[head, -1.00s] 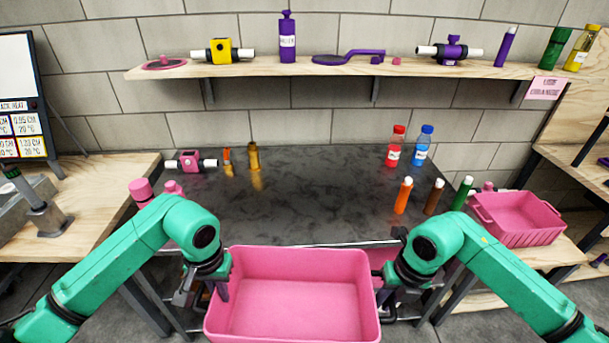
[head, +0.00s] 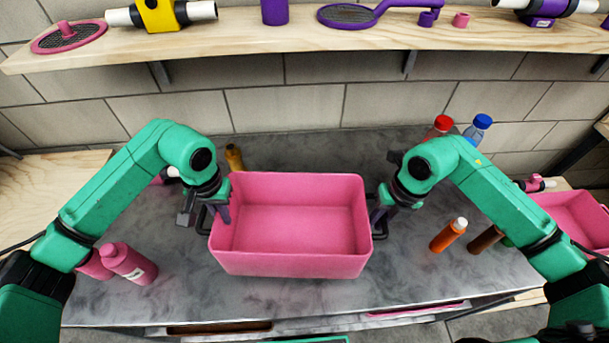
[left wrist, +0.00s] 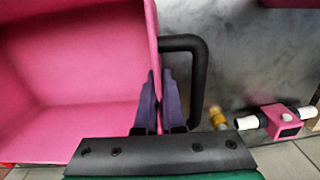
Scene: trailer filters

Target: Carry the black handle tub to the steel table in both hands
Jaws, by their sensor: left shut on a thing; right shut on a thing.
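The tub (head: 290,262) is pink and empty, with black handles at its two short ends. It is level over the middle of the steel table (head: 200,297); I cannot tell whether its base touches the top. My left gripper (head: 218,212) is shut on the tub's left end, and in the left wrist view its purple fingers (left wrist: 160,105) pinch the tub wall beside the black handle (left wrist: 200,75). My right gripper (head: 380,212) is shut on the tub's right end. Its fingertips are partly hidden by the tub rim and the arm.
Pink bottles (head: 128,262) stand left of the tub. An orange bottle (head: 447,235) and a brown bottle (head: 487,239) stand on the right. Red-capped (head: 440,127) and blue-capped (head: 478,129) bottles are at the back. A wooden shelf (head: 300,50) runs above. The front strip of table is clear.

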